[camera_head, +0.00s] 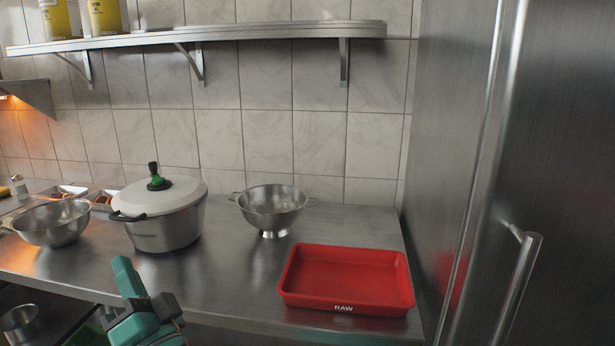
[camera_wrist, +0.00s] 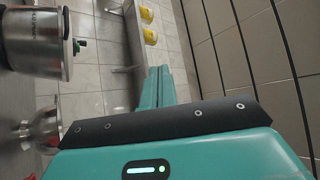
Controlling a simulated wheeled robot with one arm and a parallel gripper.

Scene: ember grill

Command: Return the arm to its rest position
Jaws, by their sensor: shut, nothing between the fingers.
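My gripper (camera_wrist: 158,88) is shut and empty; its teal fingers are together in the wrist view. In the head view my teal arm end (camera_head: 140,305) shows at the bottom, left of the middle, in front of the counter's front edge. It stands below the lidded pot and left of the red tray, and looks apart from both. The wrist view is turned on its side, with the pot at its upper left and the wall tiles behind the fingers.
A steel counter (camera_head: 240,262) holds a lidded pot (camera_head: 165,225), a colander (camera_head: 272,203), another steel bowl (camera_head: 55,225) and an empty red tray (camera_head: 345,275) marked RAW. A shelf (camera_head: 250,31) with yellow cans (camera_head: 105,17) hangs above. A steel fridge (camera_head: 530,150) stands right.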

